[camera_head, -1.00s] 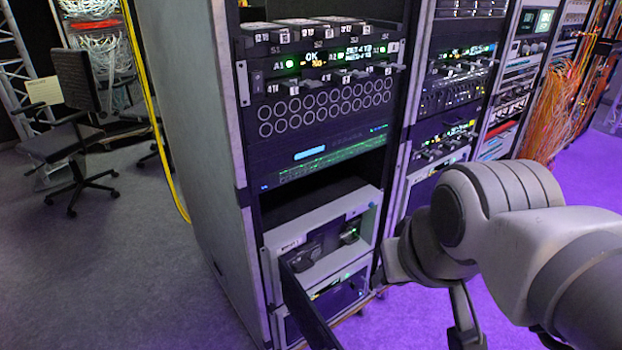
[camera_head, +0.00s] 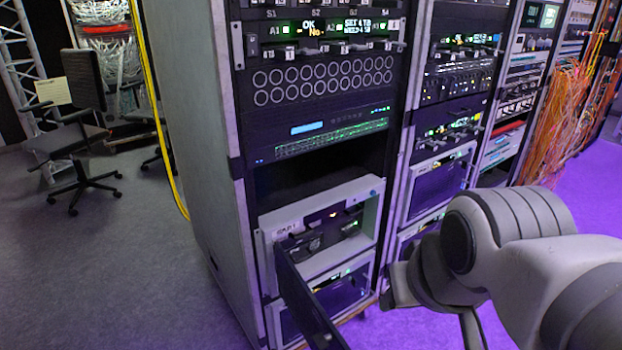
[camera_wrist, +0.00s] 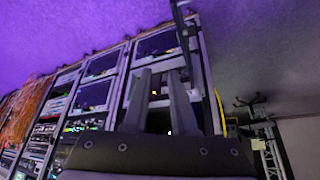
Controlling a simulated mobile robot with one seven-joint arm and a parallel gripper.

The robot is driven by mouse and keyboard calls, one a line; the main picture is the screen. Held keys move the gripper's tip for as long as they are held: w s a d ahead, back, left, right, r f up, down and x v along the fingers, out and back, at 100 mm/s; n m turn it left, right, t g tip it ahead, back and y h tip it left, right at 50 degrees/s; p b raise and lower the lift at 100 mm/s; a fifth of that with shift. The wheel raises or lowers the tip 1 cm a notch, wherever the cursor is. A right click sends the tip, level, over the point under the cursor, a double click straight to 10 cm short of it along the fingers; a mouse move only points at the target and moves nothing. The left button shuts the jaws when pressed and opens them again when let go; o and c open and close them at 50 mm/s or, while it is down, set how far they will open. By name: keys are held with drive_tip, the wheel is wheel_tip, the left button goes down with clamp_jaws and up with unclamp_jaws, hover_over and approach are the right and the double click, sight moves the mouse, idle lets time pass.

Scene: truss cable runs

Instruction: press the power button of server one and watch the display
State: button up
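A light grey server box (camera_head: 364,190) with a small label at its upper left sits low in the nearest rack. Its dark front door (camera_head: 305,295) hangs open toward me. I cannot pick out the power button for certain. A display (camera_head: 325,27) with green and yellow text, including "OK", is high in the same rack. My gripper (camera_wrist: 161,76) shows in the wrist view with its two fingers apart and nothing visibly between them; it points toward the racks. In the head view its fingertips cannot be made out.
A panel with rows of round ports (camera_head: 322,80) and a unit with a small blue screen (camera_head: 310,127) are above the server. More racks stand to the right, with orange cables (camera_head: 560,125). An office chair (camera_head: 80,135) and a yellow cable (camera_head: 160,130) are left. The left floor is mostly clear.

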clamp_jaws()
idle(1.5)
